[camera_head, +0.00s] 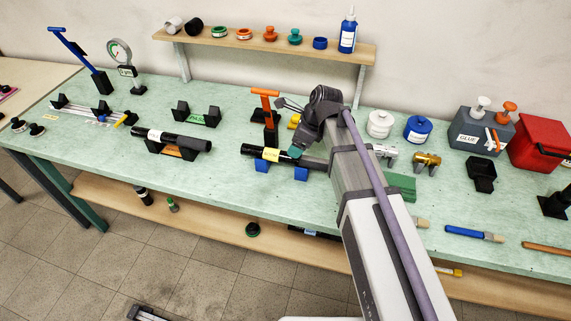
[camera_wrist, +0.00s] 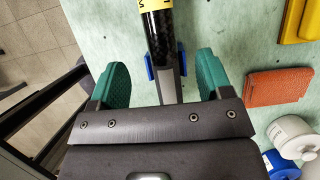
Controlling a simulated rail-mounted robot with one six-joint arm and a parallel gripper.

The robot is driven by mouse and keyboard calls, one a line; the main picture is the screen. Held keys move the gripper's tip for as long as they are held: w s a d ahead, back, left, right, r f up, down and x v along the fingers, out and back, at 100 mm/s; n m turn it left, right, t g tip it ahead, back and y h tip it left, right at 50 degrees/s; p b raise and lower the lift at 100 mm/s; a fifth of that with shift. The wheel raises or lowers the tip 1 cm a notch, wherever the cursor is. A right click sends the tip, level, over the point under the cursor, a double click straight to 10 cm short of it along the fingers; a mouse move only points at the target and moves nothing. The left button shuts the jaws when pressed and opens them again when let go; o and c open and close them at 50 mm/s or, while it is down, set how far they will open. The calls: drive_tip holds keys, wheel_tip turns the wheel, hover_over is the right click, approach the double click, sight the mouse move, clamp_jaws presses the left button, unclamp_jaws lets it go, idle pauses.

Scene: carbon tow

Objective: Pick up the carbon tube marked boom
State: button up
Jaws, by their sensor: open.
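A black carbon tube (camera_head: 287,157) with a yellow label (camera_head: 270,154) lies on blue cradles (camera_head: 262,166). In the wrist view the tube (camera_wrist: 162,42) runs away from me, with its label (camera_wrist: 154,4) at the top edge; only a letter like "M" shows. A grey end piece (camera_wrist: 171,90) extends toward my gripper. My gripper (camera_wrist: 160,62) is open, its green fingers on either side of the tube, apart from it. In the head view my gripper (camera_head: 297,151) is over the tube's right part and partly hidden by my arm. Another labelled carbon tube (camera_head: 180,141) lies to the left.
The left tube's orange-labelled cradle (camera_head: 171,151) and an empty green-labelled cradle (camera_head: 195,117) stand on the bench. An orange-handled tool (camera_head: 265,105) stands close behind my gripper. White (camera_head: 380,124) and blue (camera_head: 418,129) jars stand right. A shelf (camera_head: 260,42) hangs above.

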sight(287, 158)
drive_tip(key=shift+b+x, duration=0.3)
drive_tip(key=shift+x, duration=0.8)
drive_tip(key=b+x, duration=0.4)
drive_tip(key=x, duration=0.1)
drive_tip(key=shift+f+b, duration=0.1)
drive_tip(key=shift+b, duration=0.25)
drive_tip(key=shift+a, duration=0.1)
drive_tip(key=shift+r, duration=0.2)
drive_tip(key=c, duration=1.1)
